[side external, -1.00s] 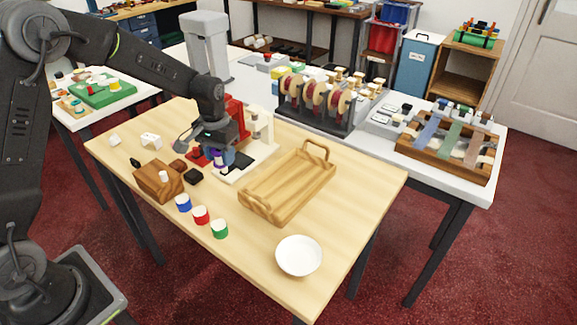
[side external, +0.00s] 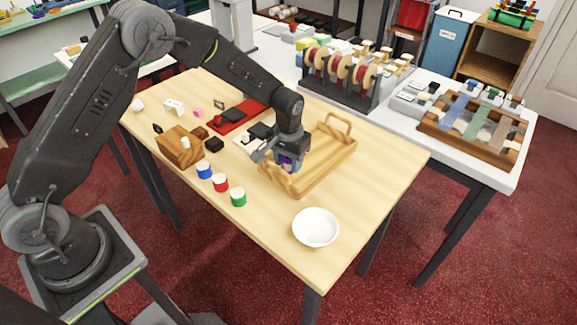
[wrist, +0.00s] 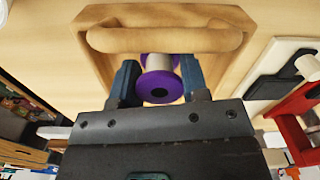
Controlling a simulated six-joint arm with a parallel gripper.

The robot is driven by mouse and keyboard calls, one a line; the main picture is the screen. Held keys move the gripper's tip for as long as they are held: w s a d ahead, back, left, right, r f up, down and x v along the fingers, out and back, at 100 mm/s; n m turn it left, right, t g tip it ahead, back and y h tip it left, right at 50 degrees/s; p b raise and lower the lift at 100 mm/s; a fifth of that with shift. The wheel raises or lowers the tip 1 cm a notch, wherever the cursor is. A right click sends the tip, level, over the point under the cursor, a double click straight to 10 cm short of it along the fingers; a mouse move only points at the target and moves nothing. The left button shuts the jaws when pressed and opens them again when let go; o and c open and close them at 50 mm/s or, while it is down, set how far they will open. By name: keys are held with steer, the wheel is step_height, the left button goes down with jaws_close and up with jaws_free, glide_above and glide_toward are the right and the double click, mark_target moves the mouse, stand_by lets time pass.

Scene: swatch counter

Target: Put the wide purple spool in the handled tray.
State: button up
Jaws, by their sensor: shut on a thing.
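The wide purple spool (wrist: 159,85) has purple flanges and a pale core. In the wrist view it sits between the two blue fingers of my gripper (wrist: 158,80), which is shut on it. In the side view the spool (side external: 286,163) is mostly hidden by my gripper (side external: 284,165). The handled tray (side external: 325,165) is wooden, with a raised loop handle at each end. My gripper and the spool are over the tray's left part. I cannot tell whether the spool touches the tray floor. In the wrist view a tray handle (wrist: 165,40) shows just beyond the spool.
Blue, red and green spools (side external: 221,183) stand in front of the tray, with a white bowl (side external: 316,228) at right. Red and white machine bases (side external: 238,114) lie behind. The tray's right part is clear.

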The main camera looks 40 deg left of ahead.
steer(key=shift+f, duration=1.1)
steer(key=shift+f, duration=0.15)
steer(key=o, duration=0.9)
